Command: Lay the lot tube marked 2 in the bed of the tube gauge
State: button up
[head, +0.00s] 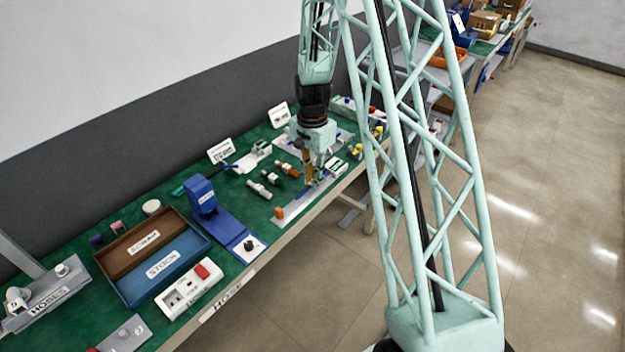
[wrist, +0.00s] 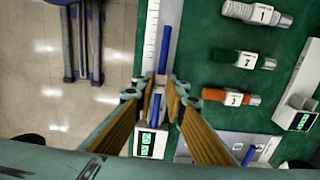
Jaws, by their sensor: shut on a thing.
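A blue tube (wrist: 164,48) runs lengthwise between the fingertips of my gripper (wrist: 162,82), which is shut on it. In the head view my gripper (head: 315,182) points down over the tube gauge. The gauge (wrist: 149,45) is a long white strip with scale marks, and a readout box (wrist: 149,140) at its near end. The tube is in line with the strip; I cannot tell whether it touches the bed or hangs just above. The gauge also shows in the head view (head: 290,218), with an orange block (head: 279,213) at its end. No number on the tube is readable.
Three tagged fittings, grey (wrist: 236,10), green (wrist: 222,55) and orange-ended (wrist: 213,94), lie right of the gauge in the wrist view. Another blue piece (wrist: 248,155) lies near the bottom. A blue stand (head: 203,195) and two-part tray (head: 118,280) are further left in the head view.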

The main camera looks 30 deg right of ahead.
jog(key=shift+f+b, duration=0.4)
jog(key=shift+f, duration=0.25)
dwell(0.3)
jog(key=o, duration=0.8)
jog(key=shift+c, duration=0.2)
notch_tip(320, 180, up, 12)
dwell(0.6)
jog(key=shift+r, duration=0.15)
dwell(0.8)
